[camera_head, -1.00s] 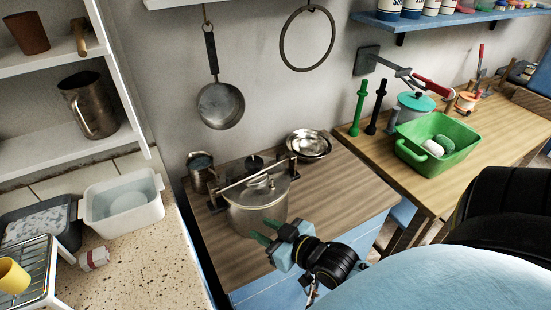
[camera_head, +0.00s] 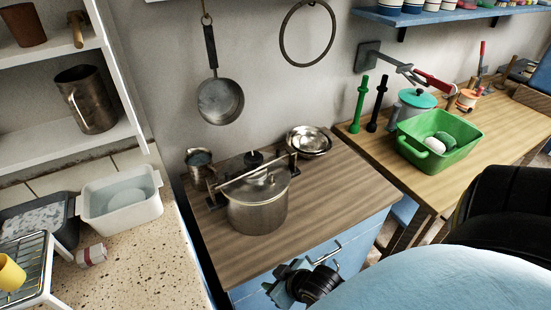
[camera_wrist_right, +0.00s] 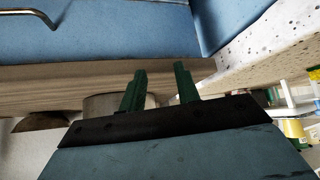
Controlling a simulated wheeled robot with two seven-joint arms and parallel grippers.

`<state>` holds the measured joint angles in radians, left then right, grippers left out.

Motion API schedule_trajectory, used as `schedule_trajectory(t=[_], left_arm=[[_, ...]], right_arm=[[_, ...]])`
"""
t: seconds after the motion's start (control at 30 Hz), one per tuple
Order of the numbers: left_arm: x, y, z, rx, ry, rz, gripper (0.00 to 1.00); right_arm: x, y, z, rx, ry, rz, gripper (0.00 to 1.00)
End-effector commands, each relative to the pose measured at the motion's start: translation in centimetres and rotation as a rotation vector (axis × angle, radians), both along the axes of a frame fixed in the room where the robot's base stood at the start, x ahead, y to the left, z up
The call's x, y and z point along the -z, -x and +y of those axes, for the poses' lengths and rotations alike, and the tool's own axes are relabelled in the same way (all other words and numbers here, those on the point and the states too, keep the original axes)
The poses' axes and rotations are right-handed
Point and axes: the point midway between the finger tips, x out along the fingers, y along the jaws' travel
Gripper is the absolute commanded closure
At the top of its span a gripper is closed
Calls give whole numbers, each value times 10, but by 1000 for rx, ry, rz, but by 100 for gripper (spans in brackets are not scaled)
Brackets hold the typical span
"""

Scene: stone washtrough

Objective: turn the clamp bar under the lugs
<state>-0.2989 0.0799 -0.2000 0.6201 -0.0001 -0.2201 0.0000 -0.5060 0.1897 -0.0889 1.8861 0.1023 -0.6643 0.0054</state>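A steel pot (camera_head: 258,214) stands on the wooden counter, with its lid on. A pale clamp bar (camera_head: 240,180) lies across the top of the lid, slanting up to the right. Dark lugs show near its ends; whether the bar sits under them I cannot tell. My right gripper (camera_head: 275,284) is low in front of the blue cabinet, below the counter's front edge and apart from the pot. Its two green fingers (camera_wrist_right: 160,88) are apart and empty in the right wrist view, with part of the pot (camera_wrist_right: 104,104) behind them. My left gripper is not in view.
A metal jug (camera_head: 199,165) and steel bowls (camera_head: 309,141) stand behind the pot. The counter (camera_head: 335,190) is clear to the pot's right. A cabinet handle (camera_head: 325,253) sticks out near my right gripper. A pan (camera_head: 219,101) hangs on the wall.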

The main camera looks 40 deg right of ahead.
Motion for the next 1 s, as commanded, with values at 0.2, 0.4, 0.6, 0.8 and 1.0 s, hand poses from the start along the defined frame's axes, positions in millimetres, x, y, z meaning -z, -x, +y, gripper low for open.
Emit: schedule_trajectory(t=[0.2, 0.4, 0.6, 0.8, 1.0], left_arm=[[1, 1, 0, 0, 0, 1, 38], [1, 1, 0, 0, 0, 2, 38], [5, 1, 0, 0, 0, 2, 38], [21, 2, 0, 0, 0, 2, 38], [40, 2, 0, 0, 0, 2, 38]], right_arm=[[9, 2, 0, 1, 3, 14, 68], [9, 3, 0, 2, 2, 14, 68], [28, 8, -1, 4, 5, 38, 92], [123, 45, -3, 11, 27, 167, 100], [232, 119, -4, -1, 58, 339, 100]])
